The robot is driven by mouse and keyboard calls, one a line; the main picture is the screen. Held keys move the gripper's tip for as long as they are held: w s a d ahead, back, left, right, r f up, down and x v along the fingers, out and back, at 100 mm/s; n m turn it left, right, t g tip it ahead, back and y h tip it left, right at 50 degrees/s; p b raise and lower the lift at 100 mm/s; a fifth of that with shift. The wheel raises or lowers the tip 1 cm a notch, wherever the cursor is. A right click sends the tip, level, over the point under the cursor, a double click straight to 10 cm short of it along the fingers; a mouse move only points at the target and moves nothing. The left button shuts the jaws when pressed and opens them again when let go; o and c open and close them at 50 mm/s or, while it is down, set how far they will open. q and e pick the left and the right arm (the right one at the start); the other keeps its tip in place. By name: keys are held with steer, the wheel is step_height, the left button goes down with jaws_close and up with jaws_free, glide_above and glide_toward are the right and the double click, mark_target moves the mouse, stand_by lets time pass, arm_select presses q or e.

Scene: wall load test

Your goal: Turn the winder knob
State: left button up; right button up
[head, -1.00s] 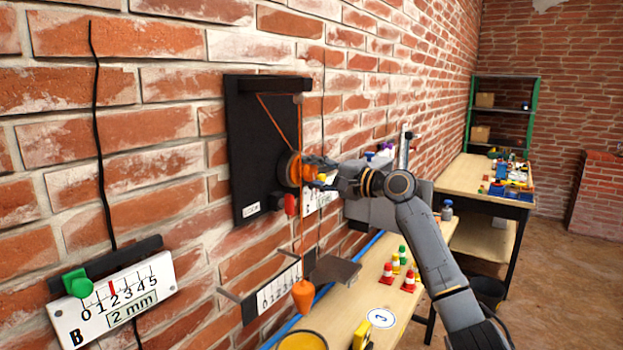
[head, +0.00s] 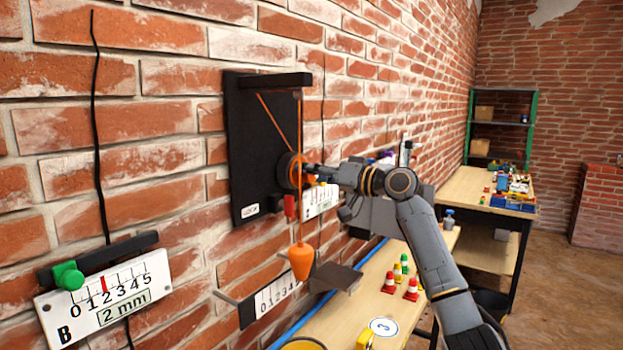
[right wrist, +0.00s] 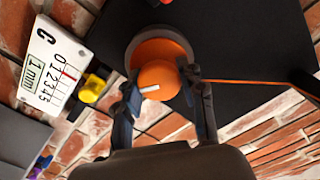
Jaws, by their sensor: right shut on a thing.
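The orange winder knob (head: 294,171) sits on a black board (head: 252,150) fixed to the brick wall. In the right wrist view the knob (right wrist: 158,80) is round with a white mark on its face. My right gripper (right wrist: 161,78) is shut on the knob, one finger on each side. In the head view the gripper (head: 310,175) covers part of it. An orange cord (head: 301,130) runs from the winder over the top arm and down to an orange plumb bob (head: 301,262), which hangs free. My left gripper is not in view.
A red piece (head: 290,207) sits below the winder. A small grey shelf (head: 335,277) and a scale plate (head: 275,298) are near the bob. Gauge B (head: 105,300) is at lower left. A bench (head: 390,318) with small cones stands below.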

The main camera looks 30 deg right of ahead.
steer(key=n+b, duration=0.1)
steer(key=n, duration=0.2)
steer(key=shift+a+f+n, duration=0.1)
steer(key=shift+f+n, duration=0.05)
steer(key=shift+n, duration=0.25)
steer(key=n+b, duration=0.1)
steer(key=n, duration=0.2)
steer(key=shift+n, duration=0.3)
steer(key=n+b, duration=0.1)
steer(key=n, duration=0.2)
steer(key=shift+n, duration=0.3)
steer(key=n, duration=0.3)
steer(key=shift+a+n+b, duration=0.1)
steer(key=shift+n+b, duration=0.2)
steer(key=n, duration=0.4)
steer(key=shift+n+b, duration=0.3)
steer(key=shift+b, duration=0.1)
steer(key=n, duration=0.4)
steer(key=shift+n+b, duration=0.3)
steer(key=shift+n, duration=0.1)
